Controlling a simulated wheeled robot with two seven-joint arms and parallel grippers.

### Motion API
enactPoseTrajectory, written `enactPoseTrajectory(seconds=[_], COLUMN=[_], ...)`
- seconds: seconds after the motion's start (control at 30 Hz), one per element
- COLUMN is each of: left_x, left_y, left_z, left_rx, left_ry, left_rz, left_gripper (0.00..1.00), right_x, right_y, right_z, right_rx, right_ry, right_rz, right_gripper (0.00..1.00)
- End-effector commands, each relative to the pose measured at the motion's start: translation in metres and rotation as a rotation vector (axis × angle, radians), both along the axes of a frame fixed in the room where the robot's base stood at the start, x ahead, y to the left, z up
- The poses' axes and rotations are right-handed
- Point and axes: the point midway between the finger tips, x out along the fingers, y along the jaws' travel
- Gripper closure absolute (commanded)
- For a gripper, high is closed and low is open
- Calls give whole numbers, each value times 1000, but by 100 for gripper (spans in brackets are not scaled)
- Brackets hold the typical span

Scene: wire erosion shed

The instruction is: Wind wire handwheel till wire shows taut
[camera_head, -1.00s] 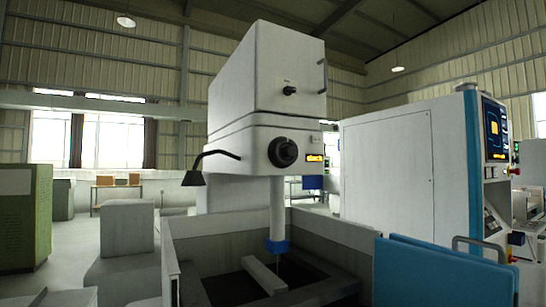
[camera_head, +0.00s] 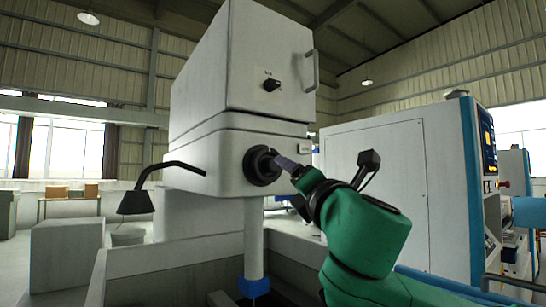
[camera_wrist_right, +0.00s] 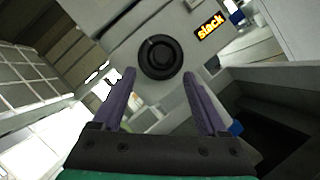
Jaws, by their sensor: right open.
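The black round wire handwheel (camera_head: 262,166) is on the front of the white machine head. It also shows in the right wrist view (camera_wrist_right: 160,57), ahead of and between the fingers. My right gripper (camera_head: 280,160) reaches in from the right with its fingertips close to the handwheel in the head view. In the right wrist view my right gripper (camera_wrist_right: 158,85) is open and empty, with purple fingers apart. The display (camera_wrist_right: 210,27) beside the wheel reads "slack" in orange letters. My left gripper is not in view.
A black lamp (camera_head: 137,200) on a bent arm hangs left of the handwheel. A white column (camera_head: 253,240) with a blue collar descends below the machine head into the walled tank (camera_head: 150,262). A tall white cabinet (camera_head: 375,170) stands to the right.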

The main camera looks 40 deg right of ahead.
Motion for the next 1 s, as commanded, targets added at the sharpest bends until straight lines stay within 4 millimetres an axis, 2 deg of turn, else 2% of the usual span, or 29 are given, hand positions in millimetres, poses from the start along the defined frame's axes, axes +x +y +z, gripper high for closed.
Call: enactPoseTrajectory(seconds=[0.03,0.2,0.3,0.43,0.73,0.93,1.0], left_x=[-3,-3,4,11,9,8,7], left_y=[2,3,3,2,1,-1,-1], left_z=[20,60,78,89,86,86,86], left_rx=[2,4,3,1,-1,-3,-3], left_ry=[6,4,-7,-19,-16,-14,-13], left_rz=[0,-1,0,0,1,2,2], left_gripper=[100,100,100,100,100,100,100], right_x=[14,54,70,81,84,84,84], right_y=[-6,-24,-32,-37,-38,-38,-38], right_z=[11,28,32,30,25,26,26], right_rx=[6,7,7,5,2,3,3], right_ry=[10,8,4,3,1,1,2], right_rz=[-1,1,2,2,1,0,1], right_gripper=[24,24,24,24,24,100,100])
